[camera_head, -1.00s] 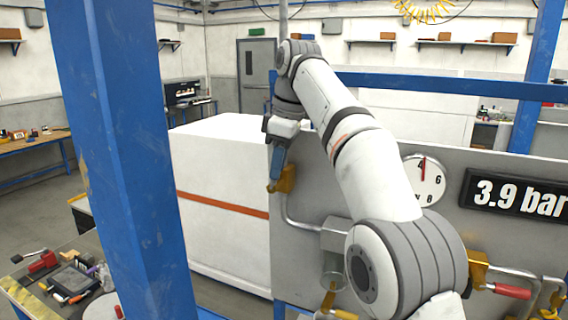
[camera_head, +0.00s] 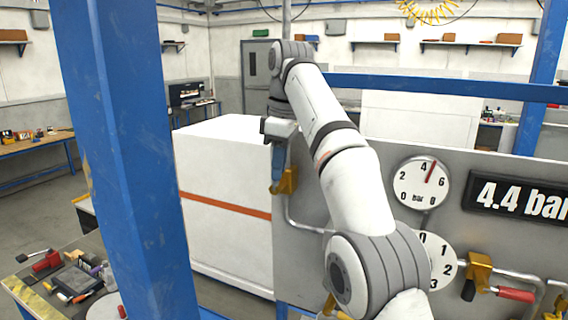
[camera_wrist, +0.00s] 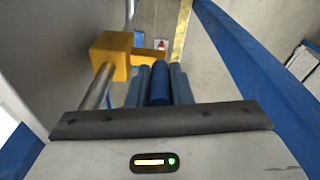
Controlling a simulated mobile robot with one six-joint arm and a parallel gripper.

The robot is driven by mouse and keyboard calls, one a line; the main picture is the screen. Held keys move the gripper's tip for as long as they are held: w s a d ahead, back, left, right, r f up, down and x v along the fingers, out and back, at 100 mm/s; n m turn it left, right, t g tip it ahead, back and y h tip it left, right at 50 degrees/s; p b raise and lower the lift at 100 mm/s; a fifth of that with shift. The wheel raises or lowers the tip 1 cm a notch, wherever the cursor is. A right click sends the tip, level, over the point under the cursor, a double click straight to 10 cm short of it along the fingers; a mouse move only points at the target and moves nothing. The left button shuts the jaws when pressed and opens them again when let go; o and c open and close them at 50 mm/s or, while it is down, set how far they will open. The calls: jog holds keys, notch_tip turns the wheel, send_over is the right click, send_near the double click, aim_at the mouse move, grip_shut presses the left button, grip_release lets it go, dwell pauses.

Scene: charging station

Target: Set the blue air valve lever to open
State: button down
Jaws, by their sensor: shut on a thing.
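The blue air valve lever (camera_wrist: 160,84) is between the two fingers of my gripper (camera_wrist: 160,76) in the wrist view. The fingers are shut on it, one on each side. The yellow valve body (camera_wrist: 112,55) is just left of the lever, with a metal pipe running from it. In the head view my gripper (camera_head: 278,165) is at the left edge of the grey panel, beside the yellow valve body (camera_head: 289,180). The lever is mostly hidden by the gripper there.
A blue post (camera_head: 125,150) stands at the left. A white cabinet (camera_head: 225,180) is behind.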

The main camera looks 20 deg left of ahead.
jog(key=c, duration=1.4)
grip_release()
jog(key=shift+s+a+f, duration=0.1)
jog(key=shift+a+f, duration=0.05)
jog(key=shift+f, duration=0.05)
jog(key=shift+o, duration=0.5)
jog(key=shift+r, duration=0.1)
jog(key=shift+c, duration=0.5)
